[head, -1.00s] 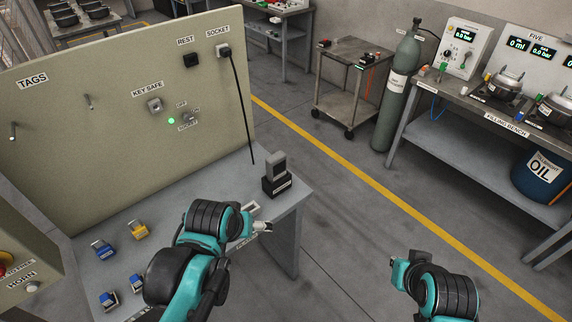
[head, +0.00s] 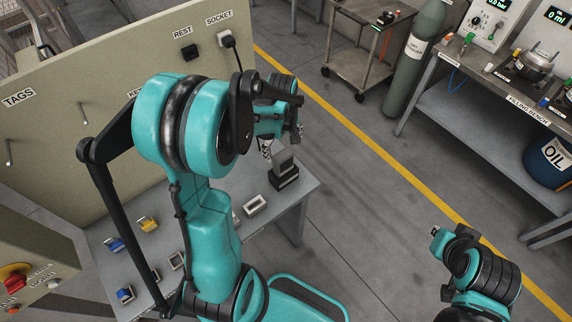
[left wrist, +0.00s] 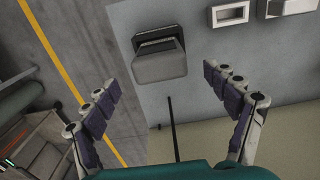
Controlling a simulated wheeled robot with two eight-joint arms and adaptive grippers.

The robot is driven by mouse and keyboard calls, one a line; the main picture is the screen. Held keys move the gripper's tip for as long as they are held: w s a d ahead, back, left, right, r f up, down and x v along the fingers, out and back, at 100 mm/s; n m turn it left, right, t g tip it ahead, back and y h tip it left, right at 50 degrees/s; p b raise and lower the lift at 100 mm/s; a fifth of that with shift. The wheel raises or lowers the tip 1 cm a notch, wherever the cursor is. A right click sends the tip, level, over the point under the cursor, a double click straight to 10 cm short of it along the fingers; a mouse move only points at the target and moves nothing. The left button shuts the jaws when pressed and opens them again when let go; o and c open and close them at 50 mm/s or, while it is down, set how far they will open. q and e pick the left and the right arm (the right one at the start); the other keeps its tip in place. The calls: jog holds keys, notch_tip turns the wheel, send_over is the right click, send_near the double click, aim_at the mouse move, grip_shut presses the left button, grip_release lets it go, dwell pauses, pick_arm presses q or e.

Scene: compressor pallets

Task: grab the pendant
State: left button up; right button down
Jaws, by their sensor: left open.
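The pendant, a grey block, stands upright in a black holder on the corner of the grey bench in the head view (head: 283,161). In the left wrist view the pendant (left wrist: 160,66) lies ahead of and between the spread fingers, with no contact visible. My left gripper (head: 281,140) is open and empty, just above the pendant in the head view; its fingers also show in the left wrist view (left wrist: 160,82). The left arm hides part of the bench and panel. My right gripper (head: 437,236) is at the lower right, away from the bench; its jaws are too small to read.
A tall panel (head: 50,130) stands behind the bench (head: 300,192), with a black plug (head: 226,38) and cord. A cart (head: 345,50), gas cylinder (head: 408,70) and filling bench (head: 470,110) stand at right. The floor between is clear.

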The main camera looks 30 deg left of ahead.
aim_at(283, 153)
pick_arm(q)
notch_tip(283, 153, down, 5)
jog(key=shift+f+b, duration=0.15)
jog(key=shift+b, duration=0.3)
jog(key=c, duration=2)
